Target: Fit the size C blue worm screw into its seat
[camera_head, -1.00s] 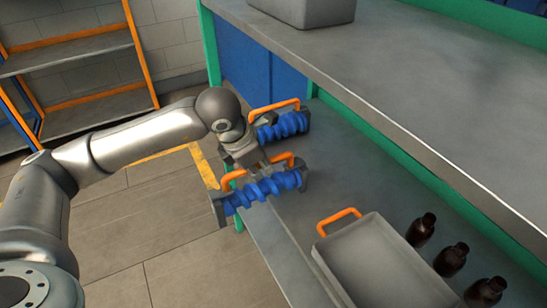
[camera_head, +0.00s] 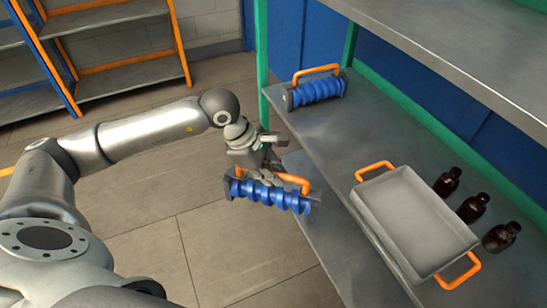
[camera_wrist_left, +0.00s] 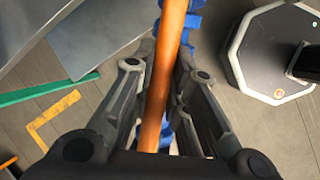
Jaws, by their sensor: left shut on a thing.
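A blue worm screw with grey end plates (camera_head: 270,195) and an orange handle (camera_head: 293,181) hangs from my left gripper (camera_head: 268,170). In the left wrist view the fingers (camera_wrist_left: 160,100) are shut on the orange handle (camera_wrist_left: 165,70), with bits of blue thread (camera_wrist_left: 192,24) below it. The screw is off the shelf, over the floor in front of the shelf edge. A second blue worm screw (camera_head: 318,91) with an orange handle stands on the shelf near the green post. I cannot tell which is size C, nor make out a seat. My right gripper is not in view.
A grey tray (camera_head: 362,197) with orange handles lies on the shelf (camera_head: 330,140), with dark amber bottles (camera_head: 472,208) behind it. Another grey shelf (camera_head: 430,50) overhangs the back. An orange-framed rack (camera_head: 110,72) stands far left. Open floor (camera_head: 150,225) lies in front.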

